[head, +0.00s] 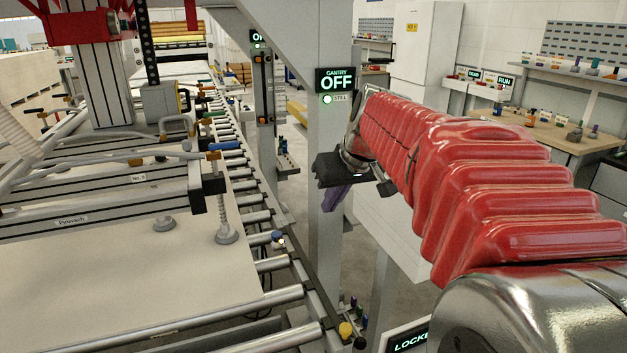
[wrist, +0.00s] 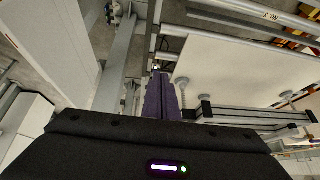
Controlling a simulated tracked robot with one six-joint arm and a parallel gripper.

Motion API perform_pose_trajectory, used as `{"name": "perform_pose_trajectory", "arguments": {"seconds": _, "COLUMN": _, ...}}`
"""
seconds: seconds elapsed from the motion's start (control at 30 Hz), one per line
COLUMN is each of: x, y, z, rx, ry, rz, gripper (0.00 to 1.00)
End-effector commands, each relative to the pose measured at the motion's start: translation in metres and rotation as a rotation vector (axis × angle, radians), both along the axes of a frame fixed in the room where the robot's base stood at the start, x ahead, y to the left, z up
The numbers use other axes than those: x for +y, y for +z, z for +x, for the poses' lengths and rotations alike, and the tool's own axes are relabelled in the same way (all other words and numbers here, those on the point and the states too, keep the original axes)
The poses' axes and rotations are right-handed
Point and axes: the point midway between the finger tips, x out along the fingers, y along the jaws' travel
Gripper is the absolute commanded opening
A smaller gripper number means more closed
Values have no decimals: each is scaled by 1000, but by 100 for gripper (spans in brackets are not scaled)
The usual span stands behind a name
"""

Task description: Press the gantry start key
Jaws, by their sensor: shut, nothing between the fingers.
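A dark sign (head: 335,80) on the grey gantry post reads GANTRY OFF, with a lit lamp (head: 327,99) labelled STILL under it. I cannot tell for certain which control is the gantry start key. In the wrist view the purple fingers (wrist: 161,84) are together and empty.
The gantry frame with suction cups (head: 226,236) stands over a pale board (head: 110,290) on the roller conveyor at left. The grey post (head: 325,150) is close to my gripper. Several small coloured controls (head: 355,302) stand low near the post. A LOCKED sign (head: 408,342) shows below.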

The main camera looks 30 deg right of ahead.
Motion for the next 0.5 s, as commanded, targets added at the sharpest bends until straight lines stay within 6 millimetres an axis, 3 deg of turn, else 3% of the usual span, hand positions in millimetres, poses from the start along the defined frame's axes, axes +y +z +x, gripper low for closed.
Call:
{"name": "perform_pose_trajectory", "arguments": {"seconds": 0.2, "x": -74, "y": 6, "z": 38, "rx": -28, "ry": -19, "rz": 9, "gripper": 0}}
{"name": "perform_pose_trajectory", "arguments": {"seconds": 0.5, "x": -187, "y": 4, "z": 70, "rx": -82, "ry": -34, "rz": 7, "gripper": 0}}
